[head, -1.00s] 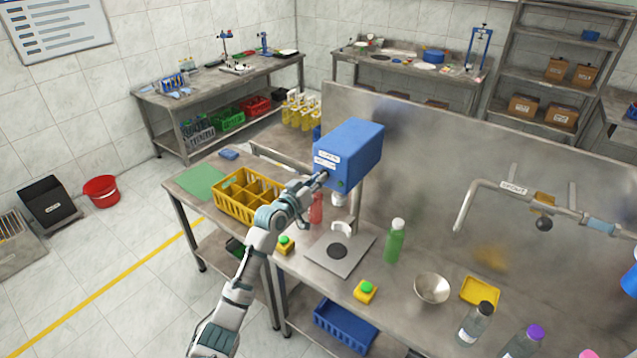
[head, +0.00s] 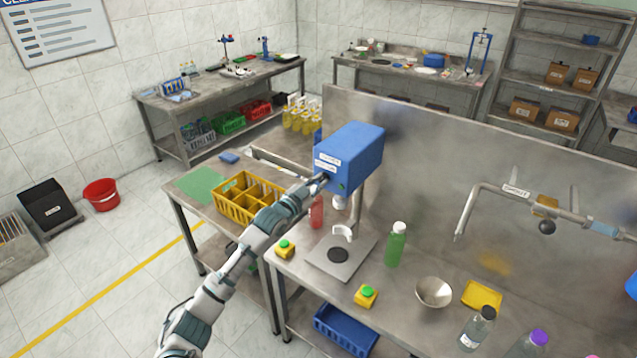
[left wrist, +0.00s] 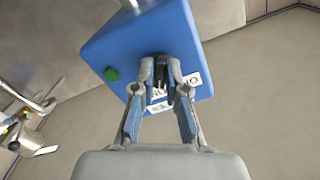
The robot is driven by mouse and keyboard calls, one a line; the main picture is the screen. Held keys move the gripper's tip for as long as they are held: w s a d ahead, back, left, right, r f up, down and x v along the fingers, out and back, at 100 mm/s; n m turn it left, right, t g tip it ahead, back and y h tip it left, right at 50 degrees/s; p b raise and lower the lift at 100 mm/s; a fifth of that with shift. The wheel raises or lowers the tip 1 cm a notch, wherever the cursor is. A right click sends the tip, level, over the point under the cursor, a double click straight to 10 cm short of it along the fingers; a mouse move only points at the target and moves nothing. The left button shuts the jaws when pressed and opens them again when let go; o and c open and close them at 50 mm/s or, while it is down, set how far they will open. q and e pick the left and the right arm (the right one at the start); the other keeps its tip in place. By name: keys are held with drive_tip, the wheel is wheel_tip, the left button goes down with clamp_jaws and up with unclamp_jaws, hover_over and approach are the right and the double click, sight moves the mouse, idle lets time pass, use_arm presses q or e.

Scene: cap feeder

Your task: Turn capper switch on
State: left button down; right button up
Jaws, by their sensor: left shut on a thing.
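The capper is a blue box (head: 352,152) above the steel table, with white labels on its front face. It fills the upper middle of the left wrist view (left wrist: 120,52), with a green round button (left wrist: 111,74) on the same face. My left gripper (head: 322,180) is at the lower front of that face. In the left wrist view its fingers (left wrist: 161,78) are closed together on a small dark part beside the labels, which seems to be the switch; the fingers hide most of it. The switch's position cannot be told. My right gripper is not in view.
Below the capper stand a steel plate with a white holder (head: 342,234), a red bottle (head: 316,212) and a green bottle (head: 396,245). A yellow crate (head: 248,196) lies beside my left arm. Two yellow button boxes (head: 366,296) and a metal bowl (head: 433,292) are in front.

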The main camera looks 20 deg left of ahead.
use_arm(q)
drive_tip(key=shift+m, duration=0.4)
drive_tip(key=c, duration=1.2)
unclamp_jaws()
drive_tip(key=v, duration=1.2)
drive_tip(key=shift+w, duration=0.15)
